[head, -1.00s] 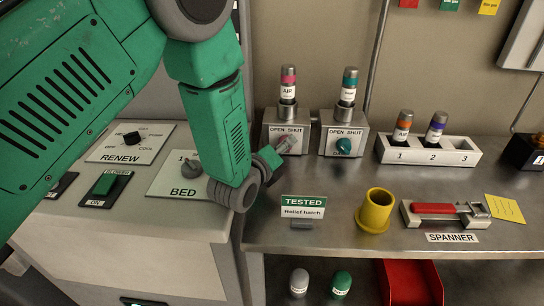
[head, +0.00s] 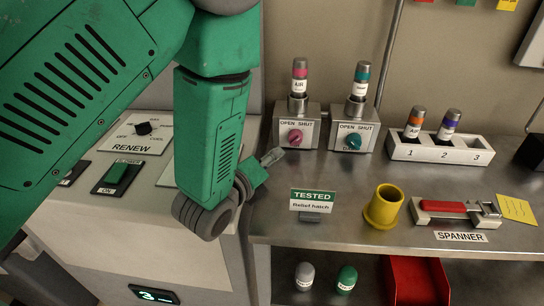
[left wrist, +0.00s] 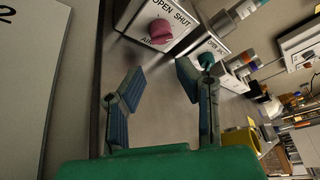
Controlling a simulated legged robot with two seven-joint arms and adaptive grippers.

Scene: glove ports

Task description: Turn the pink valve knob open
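The pink valve knob (head: 295,136) is on the front of a grey box (head: 283,126) marked OPEN SHUT, under a pink-banded AIR cylinder (head: 299,78). It also shows at the top of the left wrist view (left wrist: 161,31). Which word it points to is hard to tell. My left gripper (head: 268,158) is below and left of the knob, apart from it. In the left wrist view the fingers of my left gripper (left wrist: 160,72) are spread with nothing between them, and the knob is beyond the tips. My right gripper is not in view.
A second valve box with a teal knob (head: 352,141) stands close on the right. A TESTED sign (head: 313,196), a yellow cup (head: 384,206) and a spanner holder (head: 455,211) are on the bench. A white rack (head: 438,150) holds two cylinders. Bare bench lies before the boxes.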

